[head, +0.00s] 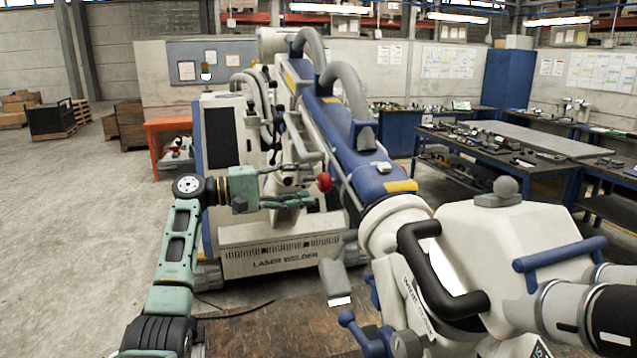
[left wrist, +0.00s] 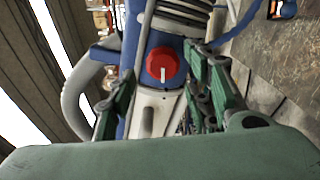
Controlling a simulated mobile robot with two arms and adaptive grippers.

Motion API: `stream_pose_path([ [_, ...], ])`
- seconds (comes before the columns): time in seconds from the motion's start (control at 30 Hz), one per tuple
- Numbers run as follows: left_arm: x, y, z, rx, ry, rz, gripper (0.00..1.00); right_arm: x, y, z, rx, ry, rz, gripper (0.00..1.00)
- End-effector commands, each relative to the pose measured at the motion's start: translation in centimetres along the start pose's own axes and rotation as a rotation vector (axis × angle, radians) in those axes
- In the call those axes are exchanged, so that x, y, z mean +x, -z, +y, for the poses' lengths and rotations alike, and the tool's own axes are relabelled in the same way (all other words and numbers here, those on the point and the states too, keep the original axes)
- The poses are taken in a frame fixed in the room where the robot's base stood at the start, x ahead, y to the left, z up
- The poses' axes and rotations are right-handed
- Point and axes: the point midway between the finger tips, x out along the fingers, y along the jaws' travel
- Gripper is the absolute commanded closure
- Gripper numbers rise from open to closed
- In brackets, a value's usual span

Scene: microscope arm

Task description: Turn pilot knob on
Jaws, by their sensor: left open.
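A red round knob with a white pointer line (left wrist: 163,66) is mounted on the microscope arm's blue and white body and faces the camera in the left wrist view. The pointer line runs from the knob's middle toward the bottom of that picture. The knob also shows in the head view as a red ball-like shape (head: 324,181). My left gripper (head: 308,186) is open and empty, its fingers pointing at the knob. In the left wrist view its two green fingers (left wrist: 155,75) stand on either side of the knob, with visible gaps. My right gripper is out of view.
The white microscope head (head: 500,250) with its black handle (head: 430,270) and blue handle (head: 560,253) fills the right foreground. The laser welder cabinet (head: 283,247) stands behind my left gripper. A workbench (head: 530,138) is at the right. Open floor lies at the left.

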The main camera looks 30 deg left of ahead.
Motion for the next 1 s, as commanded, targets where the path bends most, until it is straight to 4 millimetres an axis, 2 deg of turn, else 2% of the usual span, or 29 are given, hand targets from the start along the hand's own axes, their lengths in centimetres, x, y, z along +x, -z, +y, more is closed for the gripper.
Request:
stream_pose_path([
  [0.03, -1.2, 0.1, 0.0, 0.001, 0.002, 0.004, 0.54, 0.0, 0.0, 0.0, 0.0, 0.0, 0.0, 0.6],
  [0.2, -4.4, 0.1, 0.1, 0.002, -0.002, 0.004, 0.54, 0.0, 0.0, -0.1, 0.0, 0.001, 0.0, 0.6],
  [0.37, -6.0, 0.0, 0.3, 0.002, -0.005, 0.003, 0.54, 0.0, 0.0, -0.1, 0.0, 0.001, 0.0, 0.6],
  [1.0, -6.5, 0.0, 0.3, 0.003, -0.006, 0.002, 0.54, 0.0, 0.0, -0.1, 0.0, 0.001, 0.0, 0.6],
])
